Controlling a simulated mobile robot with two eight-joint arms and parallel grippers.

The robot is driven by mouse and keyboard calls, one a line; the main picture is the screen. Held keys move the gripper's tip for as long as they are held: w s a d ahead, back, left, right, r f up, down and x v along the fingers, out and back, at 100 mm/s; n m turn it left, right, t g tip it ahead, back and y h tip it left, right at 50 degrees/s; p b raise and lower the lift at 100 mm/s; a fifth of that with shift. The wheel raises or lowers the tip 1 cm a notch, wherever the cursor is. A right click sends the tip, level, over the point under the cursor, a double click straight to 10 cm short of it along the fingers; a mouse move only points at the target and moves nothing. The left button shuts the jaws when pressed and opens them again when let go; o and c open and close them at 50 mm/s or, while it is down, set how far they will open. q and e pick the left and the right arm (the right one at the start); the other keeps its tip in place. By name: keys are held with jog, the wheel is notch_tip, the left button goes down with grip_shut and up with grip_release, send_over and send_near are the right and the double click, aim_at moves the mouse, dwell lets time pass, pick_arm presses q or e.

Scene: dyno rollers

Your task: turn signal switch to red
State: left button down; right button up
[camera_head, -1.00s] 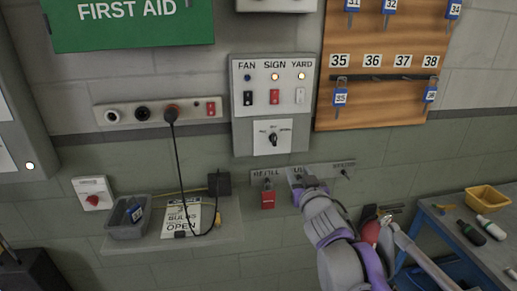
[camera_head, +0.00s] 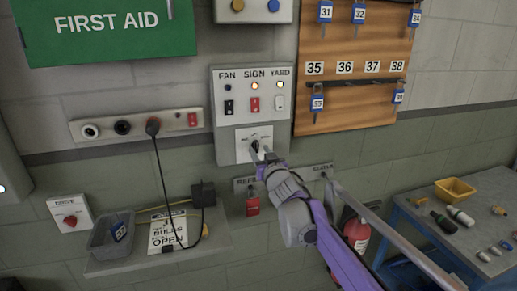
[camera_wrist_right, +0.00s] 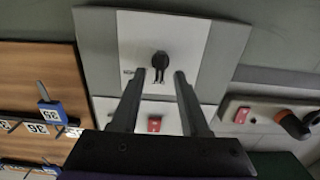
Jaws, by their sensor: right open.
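A black rotary knob (camera_head: 254,146) sits on a white plate (camera_head: 243,157) in the lower part of the grey wall panel. The print beside it is too small to read. My right gripper (camera_head: 264,157) is raised just in front of the plate, below and right of the knob in the head view. In the right wrist view the knob (camera_wrist_right: 160,62) shows just beyond and between the two fingertips (camera_wrist_right: 160,76). The fingers stand apart, with nothing held. Contact with the knob cannot be told. My left gripper is not in view.
Above the knob are FAN, SIGN and YARD rocker switches (camera_head: 255,104) with lamps. A socket strip (camera_head: 180,124) with a hanging black cord is at left. A key board (camera_head: 350,70) is at right. A red tag (camera_head: 252,207) hangs below. A blue table (camera_head: 480,225) stands at right.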

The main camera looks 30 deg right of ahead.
jog(key=shift+x, duration=0.95)
jog(key=shift+s, duration=0.1)
grip_shut()
